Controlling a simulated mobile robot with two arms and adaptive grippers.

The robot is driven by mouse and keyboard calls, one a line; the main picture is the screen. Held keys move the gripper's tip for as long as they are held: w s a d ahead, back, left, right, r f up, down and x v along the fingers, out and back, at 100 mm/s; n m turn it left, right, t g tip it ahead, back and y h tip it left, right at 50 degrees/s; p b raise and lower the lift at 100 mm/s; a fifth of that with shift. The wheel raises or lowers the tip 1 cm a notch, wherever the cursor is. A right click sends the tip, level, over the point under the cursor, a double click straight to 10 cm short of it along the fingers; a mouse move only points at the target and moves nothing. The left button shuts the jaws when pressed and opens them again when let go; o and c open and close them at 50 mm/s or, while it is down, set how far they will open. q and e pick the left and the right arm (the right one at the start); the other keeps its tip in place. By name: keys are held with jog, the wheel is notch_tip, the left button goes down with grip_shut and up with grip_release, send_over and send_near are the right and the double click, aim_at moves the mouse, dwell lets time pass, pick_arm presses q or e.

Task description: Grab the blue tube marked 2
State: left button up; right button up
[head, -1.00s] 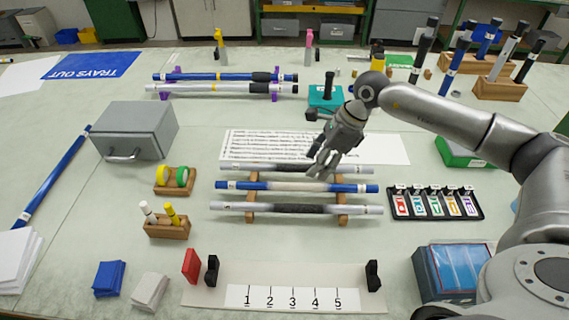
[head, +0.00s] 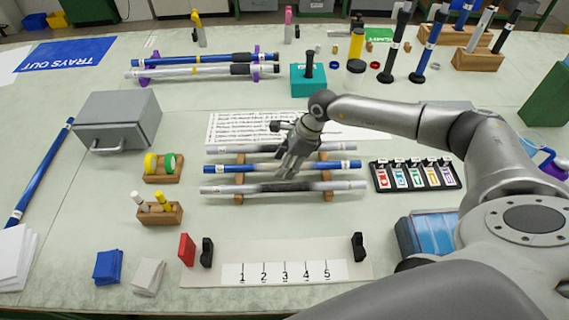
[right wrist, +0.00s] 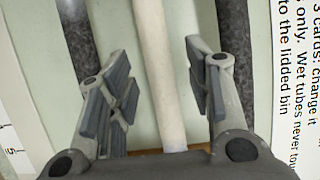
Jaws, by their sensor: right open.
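A blue tube (head: 325,166) with white bands near its ends lies in the middle slot of a low wooden rack (head: 239,198), between two grey-white tubes with dark middles. I cannot read a number on it. My right gripper (head: 285,171) is over the middle of this tube, pointing down. In the right wrist view my open right gripper (right wrist: 157,62) has a finger on each side of the tube's pale middle section (right wrist: 160,105), with gaps on both sides. The dark-middled tubes lie just outside the fingers. My left gripper is not in view.
Another blue tube (head: 200,60) lies on purple stands at the back, and one (head: 42,170) lies at the left edge. Some tubes (head: 428,48) stand upright at the back right. A numbered tray (head: 210,275) is in front, and a label block (head: 416,175) right of the rack.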

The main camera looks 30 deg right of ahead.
grip_shut()
dwell(0.3)
